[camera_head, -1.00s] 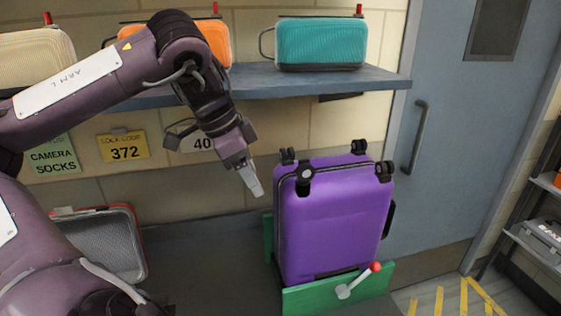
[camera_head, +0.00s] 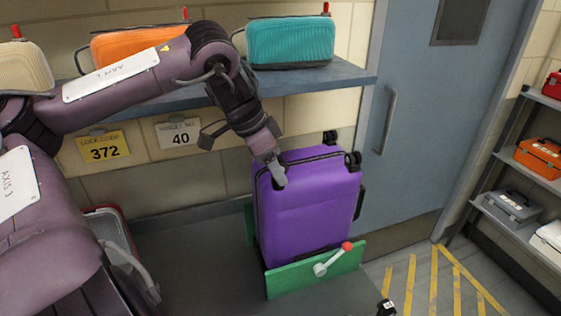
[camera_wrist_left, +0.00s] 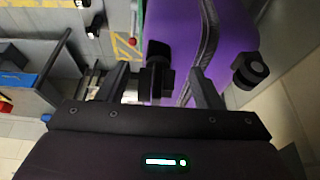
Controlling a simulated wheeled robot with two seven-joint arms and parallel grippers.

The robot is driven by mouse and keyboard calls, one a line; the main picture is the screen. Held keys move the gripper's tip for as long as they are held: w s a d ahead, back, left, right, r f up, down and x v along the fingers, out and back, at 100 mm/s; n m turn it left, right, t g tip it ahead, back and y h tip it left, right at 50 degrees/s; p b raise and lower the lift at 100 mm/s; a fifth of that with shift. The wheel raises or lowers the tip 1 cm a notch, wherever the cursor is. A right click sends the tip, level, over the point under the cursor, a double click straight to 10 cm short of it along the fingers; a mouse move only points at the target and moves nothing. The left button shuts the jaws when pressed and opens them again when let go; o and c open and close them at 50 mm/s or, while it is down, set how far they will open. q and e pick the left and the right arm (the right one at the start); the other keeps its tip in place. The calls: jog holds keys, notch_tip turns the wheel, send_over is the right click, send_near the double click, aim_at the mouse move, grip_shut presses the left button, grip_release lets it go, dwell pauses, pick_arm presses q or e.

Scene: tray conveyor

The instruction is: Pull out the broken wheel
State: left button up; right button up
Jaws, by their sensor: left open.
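The purple suitcase (camera_head: 315,210) stands upside down in a green clamp (camera_head: 290,278) with a red-knobbed lever (camera_head: 332,258). Two black wheels show on its top, one at the back (camera_head: 330,137) and one at the right corner (camera_head: 353,160). My left gripper (camera_head: 279,175) is open at the suitcase's front left top corner and hides the wheels there. In the left wrist view a black wheel (camera_wrist_left: 158,80) lies between the open fingers, and another wheel (camera_wrist_left: 250,70) is to their right. I cannot tell which wheel is broken. My right gripper is not in view.
A shelf (camera_head: 310,78) with teal (camera_head: 290,41) and orange (camera_head: 125,43) cases runs above the bench. A small dark thing with a white label (camera_head: 387,308) is at the bottom edge. A rack of cases (camera_head: 510,205) stands at the right.

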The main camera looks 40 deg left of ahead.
pick_arm(q)
jog(key=shift+w+d, duration=0.35)
jog(key=shift+w, duration=0.2)
jog(key=shift+w+d+f+p, duration=0.1)
jog(key=shift+d+f+p, duration=0.1)
jog(key=shift+p, duration=0.35)
jog(key=shift+w+f, duration=0.1)
jog(key=shift+f, duration=0.25)
jog(key=shift+a, duration=0.1)
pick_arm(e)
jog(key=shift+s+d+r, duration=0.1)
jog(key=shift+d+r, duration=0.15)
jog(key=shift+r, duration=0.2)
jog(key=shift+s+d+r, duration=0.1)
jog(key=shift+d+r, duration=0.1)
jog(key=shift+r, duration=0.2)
pick_arm(q)
jog(key=shift+c, duration=0.3)
